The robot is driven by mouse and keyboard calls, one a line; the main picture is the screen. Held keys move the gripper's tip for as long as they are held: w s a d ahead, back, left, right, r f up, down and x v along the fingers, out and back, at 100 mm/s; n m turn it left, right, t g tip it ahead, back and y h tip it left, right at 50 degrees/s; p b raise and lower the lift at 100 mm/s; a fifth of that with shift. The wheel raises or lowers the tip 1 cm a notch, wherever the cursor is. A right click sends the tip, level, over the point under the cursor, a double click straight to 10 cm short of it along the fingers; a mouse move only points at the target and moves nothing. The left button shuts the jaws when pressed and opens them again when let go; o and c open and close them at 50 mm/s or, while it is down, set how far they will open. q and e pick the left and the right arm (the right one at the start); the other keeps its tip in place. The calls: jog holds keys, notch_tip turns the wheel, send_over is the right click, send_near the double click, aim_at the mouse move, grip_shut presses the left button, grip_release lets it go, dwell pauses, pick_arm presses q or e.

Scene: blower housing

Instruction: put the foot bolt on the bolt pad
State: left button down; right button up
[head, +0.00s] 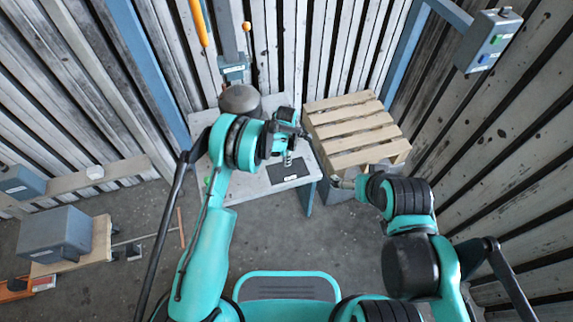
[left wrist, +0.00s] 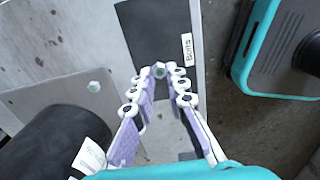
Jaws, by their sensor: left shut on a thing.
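My left gripper (head: 287,158) is over the grey table, pointing down above the edge of the dark bolt pad (head: 292,171). In the left wrist view its fingertips (left wrist: 161,73) are closed on a small hex-headed foot bolt (left wrist: 160,71). The pad also shows there (left wrist: 150,35), with a white "Bolts" label, beyond and below the fingertips. The bolt appears over the pad; its lower end is hidden, so I cannot tell whether it touches. My right gripper (head: 340,182) is off to the right, near the pallet; its jaws are too small to read.
Another hex head (left wrist: 94,86) sits on a grey plate (left wrist: 60,110) left of the pad. A dark rounded housing (head: 239,99) stands on the table (head: 255,186) behind my left arm. A wooden pallet stack (head: 355,130) stands right of the table. Open floor lies in front.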

pick_arm(q)
notch_tip(320, 180, down, 3)
jog(key=shift+f+b, duration=0.2)
jog(key=shift+b, duration=0.5)
jog(key=shift+r, duration=0.1)
jog(key=c, duration=1.5)
grip_release()
